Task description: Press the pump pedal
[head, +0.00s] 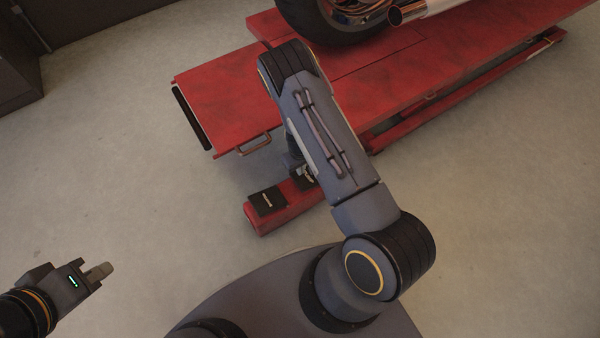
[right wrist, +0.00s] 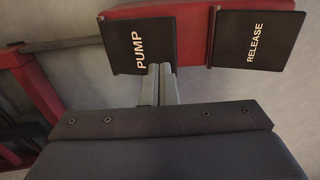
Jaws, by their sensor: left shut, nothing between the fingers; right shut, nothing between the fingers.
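The pump pedal (right wrist: 140,44) is a black plate marked PUMP on a red base, in the right wrist view. In the head view the pump pedal (head: 306,180) shows only partly beside my right arm. My right gripper (right wrist: 159,70) is shut and empty, its fingertips overlapping the lower right edge of the pump pedal; I cannot tell whether they touch it. In the head view my right gripper (head: 294,164) is mostly hidden by the arm. My left gripper (head: 106,269) is shut and empty, low at the left over open floor.
The release pedal (right wrist: 256,41) sits right of the pump pedal, and in the head view the release pedal (head: 267,200) is nearer the bar's end. The red lift (head: 225,92) carries a motorcycle (head: 335,22). A dark cabinet (head: 15,70) stands upper left. Floor at left is clear.

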